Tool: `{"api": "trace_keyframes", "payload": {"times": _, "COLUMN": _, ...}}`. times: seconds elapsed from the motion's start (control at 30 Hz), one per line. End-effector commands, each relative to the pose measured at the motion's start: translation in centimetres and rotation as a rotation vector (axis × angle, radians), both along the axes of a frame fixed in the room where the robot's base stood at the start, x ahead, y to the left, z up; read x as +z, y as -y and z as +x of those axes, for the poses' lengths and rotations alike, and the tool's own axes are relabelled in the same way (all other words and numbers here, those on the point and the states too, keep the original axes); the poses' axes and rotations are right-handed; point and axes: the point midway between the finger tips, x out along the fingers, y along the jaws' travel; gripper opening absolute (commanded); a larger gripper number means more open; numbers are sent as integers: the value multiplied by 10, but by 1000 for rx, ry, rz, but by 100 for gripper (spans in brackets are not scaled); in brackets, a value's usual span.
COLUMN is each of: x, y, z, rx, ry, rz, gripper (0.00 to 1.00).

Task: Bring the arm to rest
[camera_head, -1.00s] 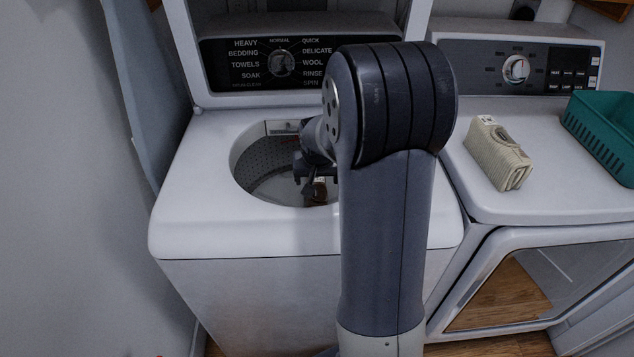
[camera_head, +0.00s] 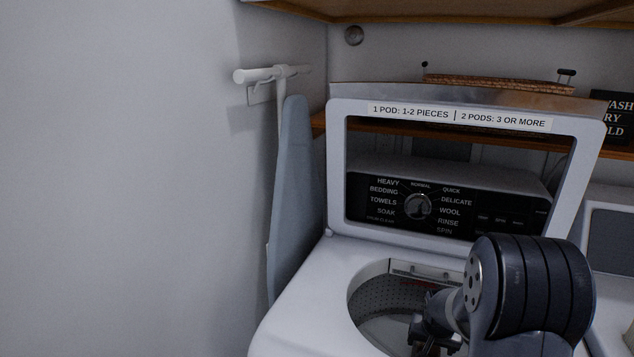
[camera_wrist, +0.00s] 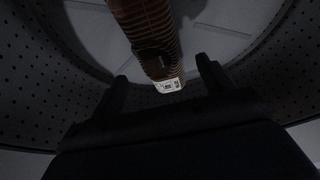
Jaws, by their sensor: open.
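My gripper (camera_wrist: 163,72) is open, inside the washer drum. In the wrist view its two dark fingers stand apart. A brown ribbed item (camera_wrist: 148,22) with a white printed label at its end lies in the drum, and that end shows between and beyond the fingertips. I cannot tell whether they touch. In the head view my gripper (camera_head: 432,335) reaches down through the round opening of the white washer (camera_head: 310,275), and my arm hides the opening's right side. The washer's lid stands raised, with a pod-count label on it.
The opening's rim surrounds my gripper, and the perforated drum wall (camera_wrist: 35,85) is close around it. The raised lid (camera_head: 338,165) stands behind. A blue-grey ironing board (camera_head: 290,190) hangs by the left wall. A wooden shelf (camera_head: 590,150) runs behind the lid.

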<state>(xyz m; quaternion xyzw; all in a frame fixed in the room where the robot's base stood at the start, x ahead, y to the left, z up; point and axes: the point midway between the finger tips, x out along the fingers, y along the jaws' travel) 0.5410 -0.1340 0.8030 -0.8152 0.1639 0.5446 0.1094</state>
Motion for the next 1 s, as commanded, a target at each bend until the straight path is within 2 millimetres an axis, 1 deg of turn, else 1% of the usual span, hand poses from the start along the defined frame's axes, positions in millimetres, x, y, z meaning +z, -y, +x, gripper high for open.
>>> {"api": "trace_keyframes", "payload": {"times": 0.03, "x": -9, "y": 1, "z": 2, "rx": 0, "ry": -4, "rz": 1, "gripper": 76}}
{"api": "trace_keyframes", "payload": {"times": 0.1, "x": -20, "y": 3, "z": 6, "rx": -1, "ry": -4, "rz": 2, "gripper": 76}}
{"api": "trace_keyframes", "payload": {"times": 0.3, "x": -47, "y": 7, "z": 17, "rx": 0, "ry": -4, "rz": 2, "gripper": 76}}
{"api": "trace_keyframes", "payload": {"times": 0.4, "x": -58, "y": 8, "z": 19, "rx": 0, "ry": 1, "rz": 0, "gripper": 76}}
{"api": "trace_keyframes", "payload": {"times": 0.63, "x": -63, "y": 8, "z": 19, "rx": 0, "ry": 0, "rz": 0, "gripper": 76}}
{"api": "trace_keyframes", "payload": {"times": 0.7, "x": -60, "y": 8, "z": 19, "rx": 0, "ry": 0, "rz": 0, "gripper": 76}}
{"api": "trace_keyframes", "payload": {"times": 1.0, "x": -60, "y": 8, "z": 19, "rx": 0, "ry": 0, "rz": 0, "gripper": 76}}
